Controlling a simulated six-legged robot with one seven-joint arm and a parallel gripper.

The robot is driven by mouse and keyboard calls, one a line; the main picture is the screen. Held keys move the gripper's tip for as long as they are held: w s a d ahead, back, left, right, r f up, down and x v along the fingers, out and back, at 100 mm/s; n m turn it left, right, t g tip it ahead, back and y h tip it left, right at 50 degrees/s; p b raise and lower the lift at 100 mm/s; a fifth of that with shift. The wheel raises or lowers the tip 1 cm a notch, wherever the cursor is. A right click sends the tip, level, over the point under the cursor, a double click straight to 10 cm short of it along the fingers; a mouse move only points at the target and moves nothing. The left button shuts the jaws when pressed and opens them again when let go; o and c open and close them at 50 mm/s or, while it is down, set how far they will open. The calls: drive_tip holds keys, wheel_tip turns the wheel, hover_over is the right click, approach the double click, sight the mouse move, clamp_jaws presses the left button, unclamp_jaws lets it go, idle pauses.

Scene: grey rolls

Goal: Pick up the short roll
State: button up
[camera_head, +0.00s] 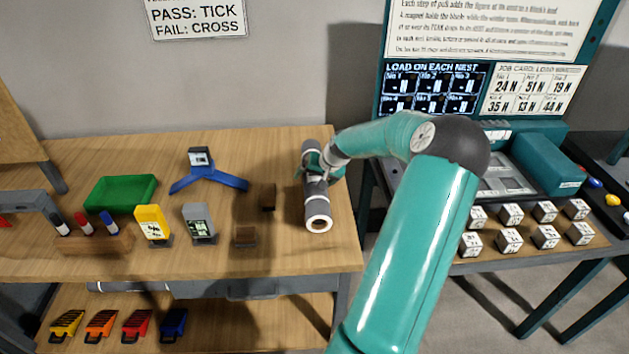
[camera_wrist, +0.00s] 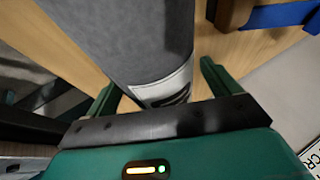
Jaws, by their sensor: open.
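A grey roll (camera_head: 317,205) lies near the right edge of the wooden bench, its hollow pale end facing the front. My gripper (camera_head: 321,172) is over its middle and hides part of it. Grey surface also shows behind my gripper; I cannot tell if that is the same roll or a second one. In the wrist view the grey roll (camera_wrist: 145,40), with a white and black label, lies between the open fingers of my gripper (camera_wrist: 160,88). Contact with the fingers cannot be made out.
Small brown blocks (camera_head: 268,196) stand left of the roll. Further left are a blue stand (camera_head: 208,180), a grey meter (camera_head: 198,222), a yellow meter (camera_head: 153,223) and a green tray (camera_head: 120,193). A second table with several white cubes (camera_head: 510,214) stands at right.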

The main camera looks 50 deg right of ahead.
drive_tip(key=c, duration=1.2)
drive_tip(key=shift+c, duration=0.2)
drive_tip(key=shift+r, duration=0.1)
